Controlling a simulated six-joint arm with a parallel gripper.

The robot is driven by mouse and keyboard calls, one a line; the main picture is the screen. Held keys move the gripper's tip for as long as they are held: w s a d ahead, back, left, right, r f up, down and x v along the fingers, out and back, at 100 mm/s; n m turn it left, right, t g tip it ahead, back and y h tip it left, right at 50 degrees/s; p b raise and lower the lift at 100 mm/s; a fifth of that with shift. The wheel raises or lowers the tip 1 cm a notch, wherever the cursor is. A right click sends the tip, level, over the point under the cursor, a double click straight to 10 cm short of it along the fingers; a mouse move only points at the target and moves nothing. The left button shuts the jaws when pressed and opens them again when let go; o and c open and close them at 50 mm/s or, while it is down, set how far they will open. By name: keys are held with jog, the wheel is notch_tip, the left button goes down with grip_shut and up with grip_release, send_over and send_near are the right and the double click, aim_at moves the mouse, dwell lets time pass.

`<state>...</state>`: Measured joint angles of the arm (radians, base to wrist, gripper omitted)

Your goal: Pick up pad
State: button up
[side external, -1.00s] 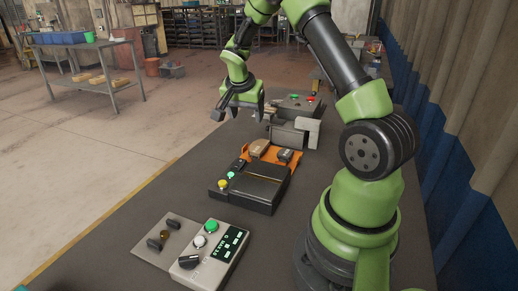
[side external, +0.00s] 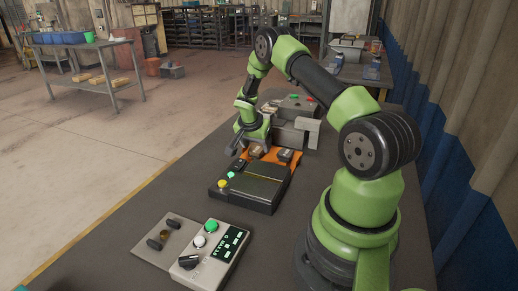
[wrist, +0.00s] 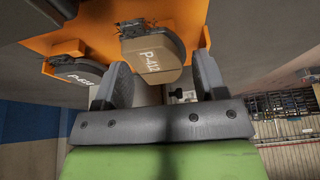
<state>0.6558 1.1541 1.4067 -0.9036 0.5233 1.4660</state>
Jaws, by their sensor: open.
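A tan-brown pad marked P-412 (wrist: 152,62) shows between the two fingers in the wrist view. It also shows small in the side view (side external: 257,150), on the orange tray (side external: 297,160). My gripper (wrist: 160,68) is open and empty, with one finger towards each side of this pad; I cannot tell how deep the fingers reach around it. In the side view my gripper (side external: 248,148) is low over the tray's left end. A second, dark grey pad (wrist: 75,73) with partly cut-off lettering lies left of the left finger; it also shows in the side view (side external: 284,155).
A black box with buttons (side external: 255,190) stands close in front of the tray. A grey fixture with red and green buttons (side external: 295,125) stands right behind it. A control box with a screen (side external: 212,250) is at the table's front. Bare table lies to the left.

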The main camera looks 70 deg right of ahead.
jog(key=shift+f, duration=0.2)
jog(key=c, duration=0.9)
